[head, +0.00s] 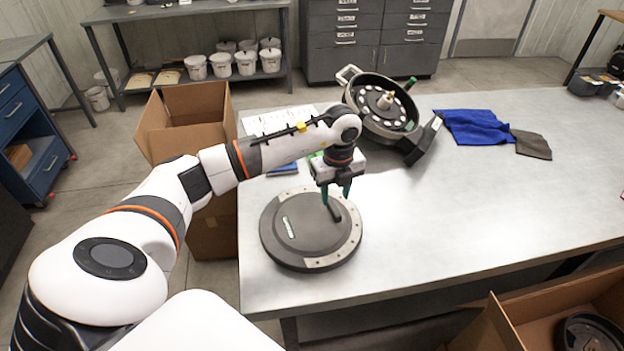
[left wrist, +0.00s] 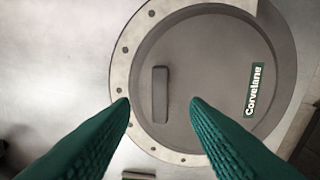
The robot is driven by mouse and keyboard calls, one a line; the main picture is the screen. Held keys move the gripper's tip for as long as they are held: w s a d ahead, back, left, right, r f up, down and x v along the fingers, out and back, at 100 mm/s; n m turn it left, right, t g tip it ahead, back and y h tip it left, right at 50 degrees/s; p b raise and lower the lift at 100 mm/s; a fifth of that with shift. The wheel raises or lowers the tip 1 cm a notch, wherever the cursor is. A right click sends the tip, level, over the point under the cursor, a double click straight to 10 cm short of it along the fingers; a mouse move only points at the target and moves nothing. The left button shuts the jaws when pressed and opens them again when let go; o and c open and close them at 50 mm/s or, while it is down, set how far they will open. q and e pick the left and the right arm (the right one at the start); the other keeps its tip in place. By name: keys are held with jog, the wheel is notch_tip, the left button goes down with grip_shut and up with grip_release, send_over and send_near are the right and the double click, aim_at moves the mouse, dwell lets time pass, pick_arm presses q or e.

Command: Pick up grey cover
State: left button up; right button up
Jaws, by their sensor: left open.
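The grey cover (head: 290,243) is a round dark-grey disc with a lighter rim, lying flat on the metal table near its left end. It has a raised bar handle and a small green label, which also show on the cover in the left wrist view (left wrist: 215,65). My left gripper (head: 337,196) is over the right part of the cover, pointing down, with green fingers. In the left wrist view its fingers (left wrist: 160,104) are apart, with the bar handle between and just beyond their tips. Nothing is held. My right gripper is not in view.
The open seed meter housing (head: 408,128) stands tilted at the table's back. A blue cloth (head: 472,126) and a dark cloth lie to its right. An open cardboard box (head: 187,147) stands at the left, another (head: 510,325) at lower right. The table's right half is mostly clear.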

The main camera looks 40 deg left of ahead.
aim_at(334, 208)
pick_arm(q)
notch_tip(334, 208, down, 4)
jog(key=shift+f+p, duration=0.25)
jog(key=shift+p, duration=0.7)
jog(key=shift+f, duration=0.2)
grip_shut()
